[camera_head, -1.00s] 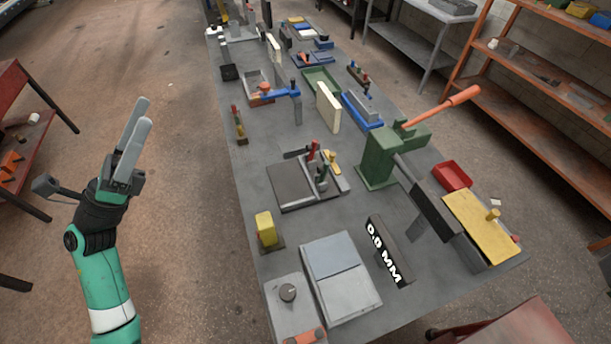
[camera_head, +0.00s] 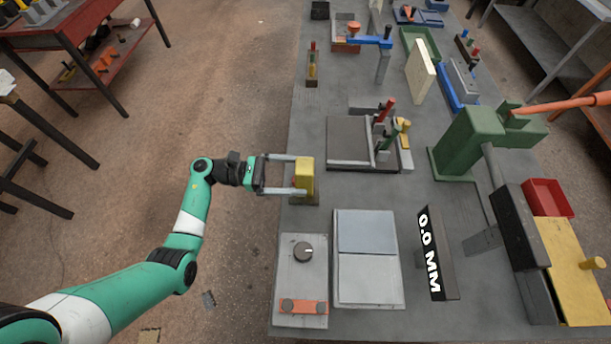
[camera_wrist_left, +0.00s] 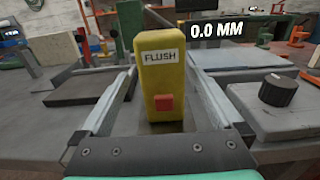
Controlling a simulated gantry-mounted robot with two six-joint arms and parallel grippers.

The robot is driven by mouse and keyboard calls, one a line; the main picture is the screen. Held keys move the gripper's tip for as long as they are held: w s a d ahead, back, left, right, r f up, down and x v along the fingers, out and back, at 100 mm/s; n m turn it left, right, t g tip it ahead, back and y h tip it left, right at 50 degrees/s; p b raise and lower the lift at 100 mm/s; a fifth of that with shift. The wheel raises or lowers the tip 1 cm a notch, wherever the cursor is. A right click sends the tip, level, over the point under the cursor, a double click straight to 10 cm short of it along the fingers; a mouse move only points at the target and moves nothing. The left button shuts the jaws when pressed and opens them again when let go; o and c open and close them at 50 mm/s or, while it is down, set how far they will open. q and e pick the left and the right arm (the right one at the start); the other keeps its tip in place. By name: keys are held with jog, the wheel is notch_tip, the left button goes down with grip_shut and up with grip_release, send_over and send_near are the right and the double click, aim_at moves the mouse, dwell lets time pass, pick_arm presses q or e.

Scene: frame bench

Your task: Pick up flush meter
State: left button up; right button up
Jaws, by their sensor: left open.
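The flush meter is a yellow block (camera_head: 304,176) standing upright on a small dark base at the left edge of the bench. In the left wrist view the flush meter (camera_wrist_left: 161,75) faces me, with a "FLUSH" label and a red button. My left gripper (camera_head: 297,174) is open, with one finger on each side of the flush meter. In the left wrist view the fingers (camera_wrist_left: 155,100) show gaps to the yellow body on both sides. My right gripper is not in view.
A grey box with a dark knob (camera_head: 303,252) and a grey plate (camera_head: 367,260) stand nearer on the bench. A black "0.0 MM" display (camera_head: 434,255) is to the right. A fixture with coloured handles (camera_head: 365,143) stands farther back. A green press (camera_head: 468,140) is at right.

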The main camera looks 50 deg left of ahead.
pick_arm(q)
jog(key=shift+r+x, duration=0.15)
jog(key=shift+x, duration=1.2)
jog(key=shift+r+x, duration=0.15)
jog(key=shift+x, duration=1.2)
jog(key=shift+s, duration=0.1)
jog(key=c, duration=1.6)
